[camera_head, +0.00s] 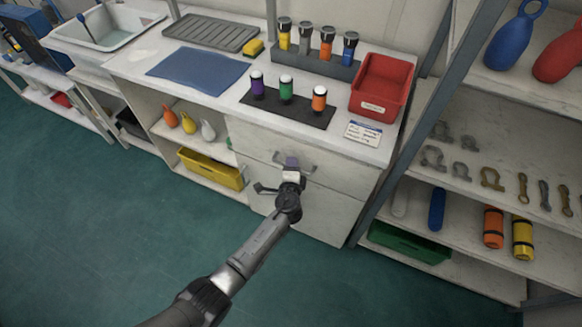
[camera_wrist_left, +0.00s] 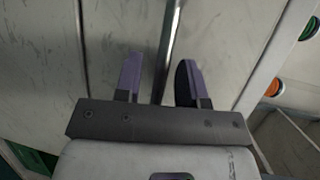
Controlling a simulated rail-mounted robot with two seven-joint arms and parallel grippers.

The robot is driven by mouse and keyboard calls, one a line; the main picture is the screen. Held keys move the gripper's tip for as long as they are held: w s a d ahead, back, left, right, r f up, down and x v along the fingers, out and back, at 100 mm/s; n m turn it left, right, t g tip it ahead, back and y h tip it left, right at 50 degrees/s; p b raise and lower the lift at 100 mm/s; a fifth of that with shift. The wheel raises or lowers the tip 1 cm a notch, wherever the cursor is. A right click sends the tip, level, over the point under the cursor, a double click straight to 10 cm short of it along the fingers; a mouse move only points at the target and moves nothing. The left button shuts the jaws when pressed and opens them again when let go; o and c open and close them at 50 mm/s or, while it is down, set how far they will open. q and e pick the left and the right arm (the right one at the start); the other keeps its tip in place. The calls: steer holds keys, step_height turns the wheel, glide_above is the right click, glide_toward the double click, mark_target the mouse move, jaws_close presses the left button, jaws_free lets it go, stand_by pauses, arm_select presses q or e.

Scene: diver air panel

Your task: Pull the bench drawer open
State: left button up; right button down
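The bench (camera_head: 222,110) has two pale drawer fronts, one above the other. The upper drawer (camera_head: 247,138) looks closed, and its bar handle (camera_head: 306,168) is partly hidden by my left gripper (camera_head: 291,165). A lower drawer (camera_head: 318,212) sits beneath it, with a dark handle (camera_head: 262,189). In the left wrist view, my left gripper (camera_wrist_left: 158,82) is open, with its purple fingers on either side of a metal handle bar (camera_wrist_left: 172,40). There are visible gaps between the bar and both fingers. My right gripper is not in view.
On the bench top are a red bin (camera_head: 382,84), a bottle mat (camera_head: 288,107) and a blue mat (camera_head: 200,70). Left of the drawers is an open shelf with a yellow bin (camera_head: 210,169). A metal rack (camera_head: 462,180) stands close on the right. The floor in front is clear.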

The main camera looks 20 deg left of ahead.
arm_select(q)
steer(key=shift+c, duration=0.2)
jaws_close()
